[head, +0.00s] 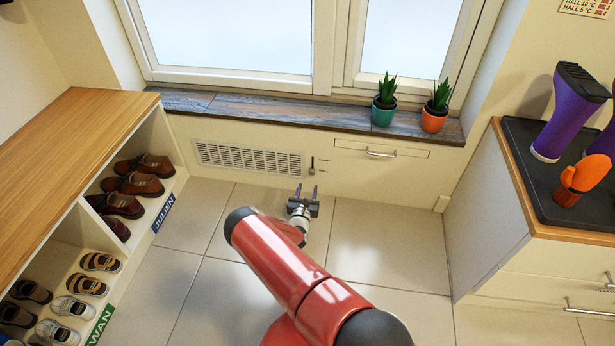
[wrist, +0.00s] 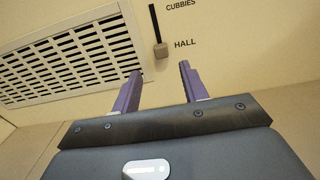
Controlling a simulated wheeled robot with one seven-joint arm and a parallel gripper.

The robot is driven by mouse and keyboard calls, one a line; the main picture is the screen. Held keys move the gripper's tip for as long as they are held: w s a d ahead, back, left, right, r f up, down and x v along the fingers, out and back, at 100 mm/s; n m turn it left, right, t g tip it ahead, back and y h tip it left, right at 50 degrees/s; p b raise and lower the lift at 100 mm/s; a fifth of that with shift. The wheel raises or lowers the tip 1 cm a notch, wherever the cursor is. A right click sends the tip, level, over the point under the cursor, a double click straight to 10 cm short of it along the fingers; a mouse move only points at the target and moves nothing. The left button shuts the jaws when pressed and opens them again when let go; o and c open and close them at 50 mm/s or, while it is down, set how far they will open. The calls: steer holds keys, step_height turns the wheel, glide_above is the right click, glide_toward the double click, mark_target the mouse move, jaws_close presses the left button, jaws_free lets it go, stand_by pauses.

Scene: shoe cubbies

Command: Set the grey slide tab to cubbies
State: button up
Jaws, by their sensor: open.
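The grey slide tab (wrist: 161,51) sits at the lower end of its dark vertical slot (wrist: 154,24), beside the HALL label (wrist: 185,43). The CUBBIES label (wrist: 181,6) is beside the top of the slot. In the head view the tab (head: 312,169) is a tiny shape on the wall panel, right of the vent. My gripper (wrist: 160,85) is open and empty, its two purple fingers apart and pointing toward the wall. In the wrist view the tab appears beyond and between the fingertips, apart from both. The gripper (head: 307,190) is in front of the panel in the head view.
A white vent grille (head: 248,158) is left of the slot. A drawer with a handle (head: 381,153) is to the right. A sill with two potted plants (head: 384,103) juts out above. Shoe cubbies (head: 88,207) stand left; a counter (head: 505,190) stands right. Floor between is clear.

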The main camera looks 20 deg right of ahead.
mark_target(312, 173)
steer(key=b+x, duration=0.1)
steer(key=x, duration=0.6)
steer(key=shift+d, duration=0.1)
steer(key=shift+c, duration=0.3)
jaws_close()
